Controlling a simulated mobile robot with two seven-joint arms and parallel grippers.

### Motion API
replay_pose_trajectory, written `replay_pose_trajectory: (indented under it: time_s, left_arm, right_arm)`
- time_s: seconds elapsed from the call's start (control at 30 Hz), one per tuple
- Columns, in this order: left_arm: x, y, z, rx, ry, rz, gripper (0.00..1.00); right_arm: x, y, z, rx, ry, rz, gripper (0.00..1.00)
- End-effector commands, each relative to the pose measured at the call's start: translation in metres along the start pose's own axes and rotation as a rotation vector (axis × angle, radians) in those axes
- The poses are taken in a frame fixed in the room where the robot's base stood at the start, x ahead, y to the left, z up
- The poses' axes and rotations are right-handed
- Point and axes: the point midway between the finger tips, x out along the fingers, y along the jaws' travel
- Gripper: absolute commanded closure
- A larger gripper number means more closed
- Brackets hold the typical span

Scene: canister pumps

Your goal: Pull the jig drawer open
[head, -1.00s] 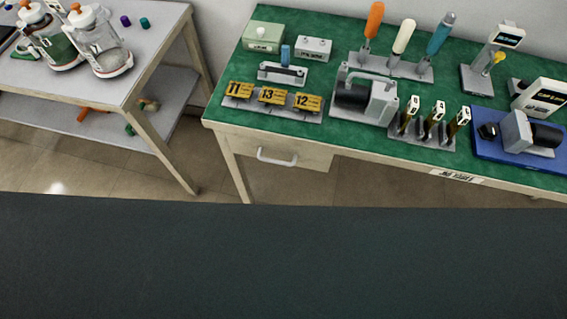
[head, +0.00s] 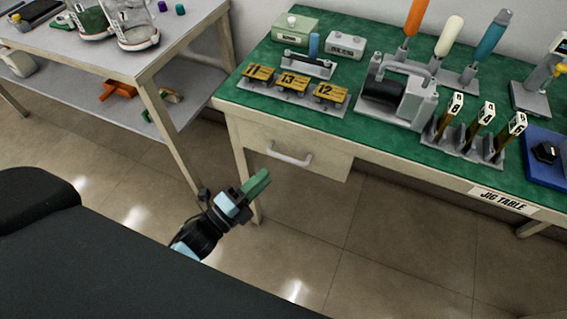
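The jig drawer (head: 322,160) is the cream front under the left end of the green-topped jig table (head: 205,101). It looks closed, flush with the table's frame. Its pale bar handle (head: 290,159) is in plain view, with nothing on it. My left gripper (head: 262,180) is in front of the table, below and left of the handle in the picture and apart from it. Its green fingertips overlap from this angle, so any gap between them is hidden. I see nothing held in it. My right gripper is out of view.
On the jig table stand plates numbered 11, 13 and 12 (head: 292,87), a grey device with a black roller (head: 392,92) and several upright tools. A side table (head: 148,60) with glass canisters stands at the left. The tiled floor (head: 350,235) before the drawer is clear.

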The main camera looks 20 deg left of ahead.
Motion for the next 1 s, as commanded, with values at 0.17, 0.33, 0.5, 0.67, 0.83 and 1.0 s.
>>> replay_pose_trajectory:
  time_s: [0.17,0.33,0.5,0.67,0.83,1.0]
  left_arm:
    - [0.026,-0.001,0.0,-0.001,-0.001,-0.003,0.68]
    - [0.051,-0.001,0.0,-0.003,-0.001,-0.001,0.68]
    - [0.066,0.0,0.0,-0.003,-0.001,0.001,0.68]
    - [0.07,0.0,0.0,-0.003,-0.001,0.002,0.68]
    - [0.07,0.0,0.0,-0.003,-0.001,0.002,0.68]
    - [0.07,0.0,0.0,-0.004,-0.001,0.002,0.86]
  right_arm:
    - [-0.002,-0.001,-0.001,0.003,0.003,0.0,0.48]
    - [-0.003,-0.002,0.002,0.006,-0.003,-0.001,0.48]
    - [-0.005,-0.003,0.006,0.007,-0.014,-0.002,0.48]
    - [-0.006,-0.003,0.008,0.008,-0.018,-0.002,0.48]
    - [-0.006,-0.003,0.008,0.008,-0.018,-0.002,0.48]
    - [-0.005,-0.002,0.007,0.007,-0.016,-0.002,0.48]
